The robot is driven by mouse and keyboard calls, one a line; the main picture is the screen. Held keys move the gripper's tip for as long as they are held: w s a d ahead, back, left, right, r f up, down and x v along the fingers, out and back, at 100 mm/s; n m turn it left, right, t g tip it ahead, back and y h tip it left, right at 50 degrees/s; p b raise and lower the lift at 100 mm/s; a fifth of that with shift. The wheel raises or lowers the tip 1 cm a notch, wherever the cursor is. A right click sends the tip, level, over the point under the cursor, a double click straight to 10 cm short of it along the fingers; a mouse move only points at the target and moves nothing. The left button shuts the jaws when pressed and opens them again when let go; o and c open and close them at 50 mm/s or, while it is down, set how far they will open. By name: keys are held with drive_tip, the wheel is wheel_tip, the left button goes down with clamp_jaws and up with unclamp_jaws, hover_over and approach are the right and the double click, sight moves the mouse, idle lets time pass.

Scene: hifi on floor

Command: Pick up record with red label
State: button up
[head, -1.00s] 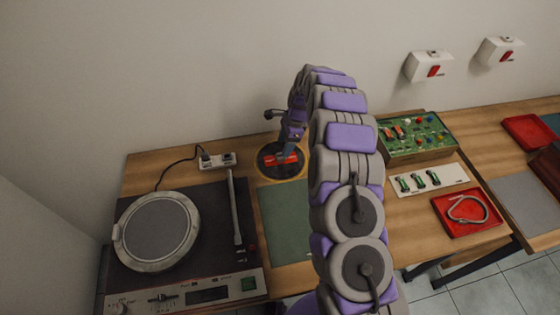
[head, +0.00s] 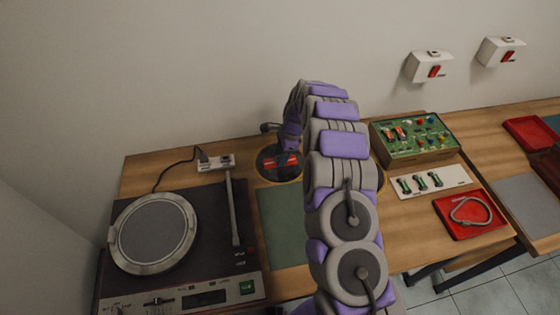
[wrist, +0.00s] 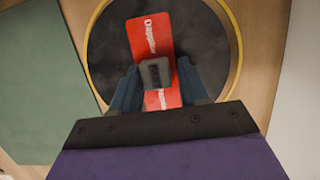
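The record with the red label (head: 267,168) lies at the back of the wooden table, partly behind my arm in the head view. In the wrist view its black disc (wrist: 105,60) lies inside a yellow ring, with a red label (wrist: 143,38) across it. A small grey block (wrist: 156,73) stands over the label. My gripper (wrist: 157,68) is open above the record, one finger on each side of the block. The fingertips look very close to the block, and contact is not clear. The gripper hides the record's near part.
A turntable (head: 153,235) with a tone arm stands at the left. A green mat (head: 283,228) lies in front of the record. A green box with knobs (head: 416,138), a white strip (head: 433,181) and a red tray (head: 470,228) are to the right. The wall is close behind.

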drive_tip(key=c, duration=0.6)
drive_tip(key=shift+c, duration=0.2)
